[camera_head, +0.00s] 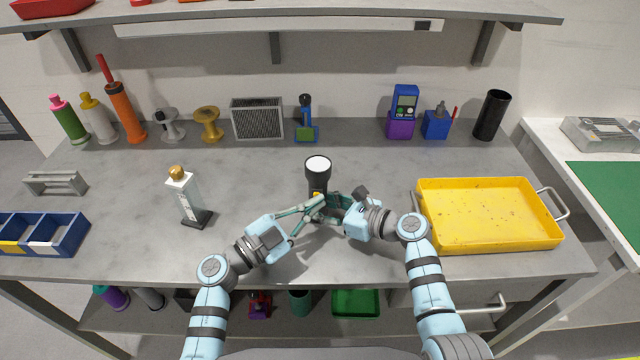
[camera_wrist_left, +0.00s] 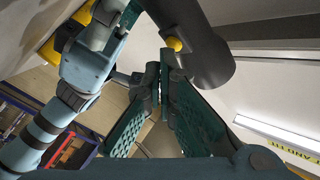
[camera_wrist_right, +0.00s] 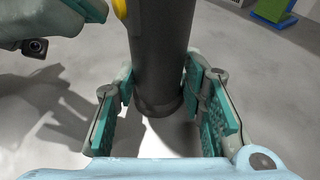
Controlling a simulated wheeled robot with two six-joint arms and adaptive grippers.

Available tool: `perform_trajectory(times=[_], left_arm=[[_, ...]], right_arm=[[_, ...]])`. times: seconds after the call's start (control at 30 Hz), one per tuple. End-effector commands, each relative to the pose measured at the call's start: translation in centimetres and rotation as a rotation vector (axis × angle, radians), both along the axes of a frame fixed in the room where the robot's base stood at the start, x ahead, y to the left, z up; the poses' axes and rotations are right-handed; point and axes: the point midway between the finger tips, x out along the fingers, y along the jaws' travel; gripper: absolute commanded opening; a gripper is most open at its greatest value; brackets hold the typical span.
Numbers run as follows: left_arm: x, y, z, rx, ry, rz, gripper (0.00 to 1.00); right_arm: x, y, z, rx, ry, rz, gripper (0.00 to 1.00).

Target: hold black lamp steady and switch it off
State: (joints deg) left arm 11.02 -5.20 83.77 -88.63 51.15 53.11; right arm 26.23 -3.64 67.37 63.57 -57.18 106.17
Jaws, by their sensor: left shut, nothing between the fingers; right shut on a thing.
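The black lamp (camera_head: 317,182) stands upright mid-table with a pale, bright top. Its body fills the top of the right wrist view (camera_wrist_right: 162,50). My right gripper (camera_head: 332,204) is shut around the lower body, with one finger on each side (camera_wrist_right: 158,92). A yellow button (camera_wrist_left: 174,44) sticks out from the lamp's side in the left wrist view. My left gripper (camera_head: 317,204) is shut and empty, its fingertips (camera_wrist_left: 167,58) right by the button. I cannot tell whether they touch it. My left gripper also shows at the right wrist view's upper left (camera_wrist_right: 60,18).
A white bottle-like item with a gold knob (camera_head: 184,195) stands left of my left gripper. A yellow tray (camera_head: 490,244) lies to the right. A blue bin (camera_head: 70,237) is at the far left. Several items, including a grey mesh box (camera_head: 258,119), line the back.

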Motion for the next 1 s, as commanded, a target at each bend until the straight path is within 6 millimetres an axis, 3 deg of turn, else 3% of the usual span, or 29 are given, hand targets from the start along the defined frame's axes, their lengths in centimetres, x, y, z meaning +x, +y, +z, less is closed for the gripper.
perform_trajectory(times=[0.43, 0.8, 1.0], left_arm=[[-1.2, 0.1, -0.1, 0.001, 0.002, 0.0, 0.0], [-6.2, 0.7, 0.0, 0.001, 0.001, 0.001, 0.0], [-6.9, 0.8, 0.1, 0.0, 0.0, 0.0, 0.0]], right_arm=[[0.0, 0.0, 0.0, -0.001, 0.001, 0.0, 0.21], [0.0, 0.0, -0.1, 0.0, 0.001, 0.0, 0.21], [0.0, 0.0, 0.0, 0.0, 0.001, 0.0, 0.21]])
